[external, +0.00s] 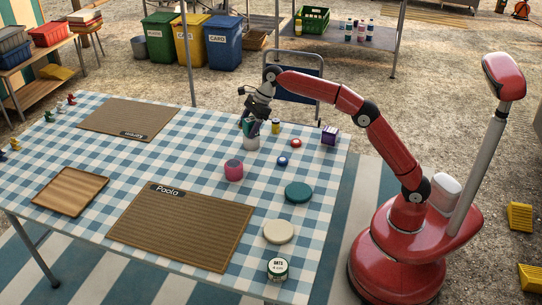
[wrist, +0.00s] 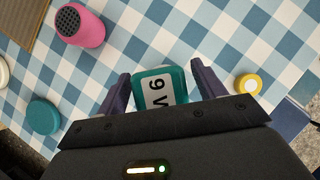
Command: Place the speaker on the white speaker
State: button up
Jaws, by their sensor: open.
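A pink speaker (external: 233,171) with a dark mesh top stands on the checked table. It also shows at upper left in the wrist view (wrist: 80,26). A white, round-sided thing (external: 251,144), which may be the white speaker, stands below my gripper (external: 250,123). A teal block marked "9 V" (wrist: 160,87) sits between my fingers in the wrist view, with a gap on each side. My gripper (wrist: 163,90) is open around it. In the external view the teal block appears just above the white thing; I cannot tell whether they touch.
A teal disc (external: 298,192), a cream disc (external: 278,232) and an oats tin (external: 277,269) line the right side. The "Paola" mat (external: 180,232) is bare.

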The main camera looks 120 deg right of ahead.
jog(key=shift+r, duration=0.25)
jog(key=p+v, duration=0.1)
jog(key=v, duration=1.1)
jog(key=s+a+f+n, duration=0.1)
jog(key=s+a+n, duration=0.1)
jog(key=a+n, duration=0.95)
jog(key=s+a+n, duration=0.2)
jog(key=a+n, duration=0.4)
jog(key=a, duration=1)
jog(key=s+a+f+n, duration=0.7)
jog(key=s+f+n, duration=0.2)
jog(key=s+a+f+n, duration=0.7)
jog(key=s+f+n, duration=0.2)
jog(key=s+f, duration=0.1)
